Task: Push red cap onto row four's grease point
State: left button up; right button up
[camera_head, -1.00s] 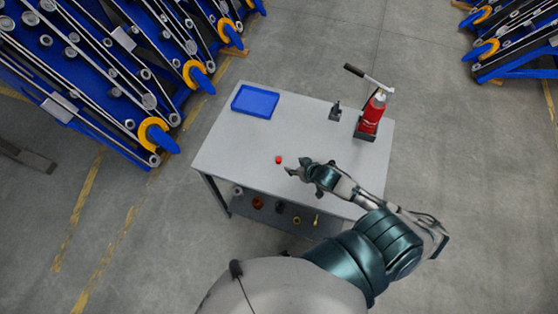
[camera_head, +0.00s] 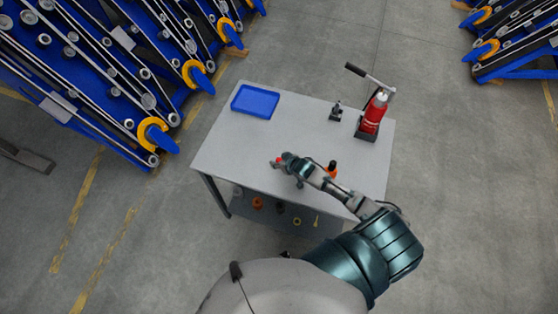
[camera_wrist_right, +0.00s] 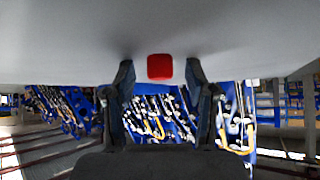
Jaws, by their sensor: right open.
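The red cap (camera_wrist_right: 160,66) lies on the grey table top (camera_head: 235,150). In the wrist view it sits between the two fingertips, with gaps on both sides. My right gripper (camera_head: 281,161) is open and reaches low over the table around the cap. In the head view the fingers hide most of the cap. Rows of blue harvester chassis (camera_head: 110,95) stand at the upper left. I cannot tell which point on them is row four's grease point. My left gripper is not in view.
A blue tray (camera_head: 255,101) lies at the table's back left. A red bottle jack (camera_head: 372,115) and a small dark fitting (camera_head: 336,111) stand at the back right. An orange-and-black item (camera_head: 331,169) stands by my forearm. Several small parts lie on the lower shelf.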

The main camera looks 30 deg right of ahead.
jog(key=shift+s, duration=0.1)
jog(key=c, duration=0.8)
jog(key=shift+r, duration=0.15)
jog(key=shift+c, duration=0.2)
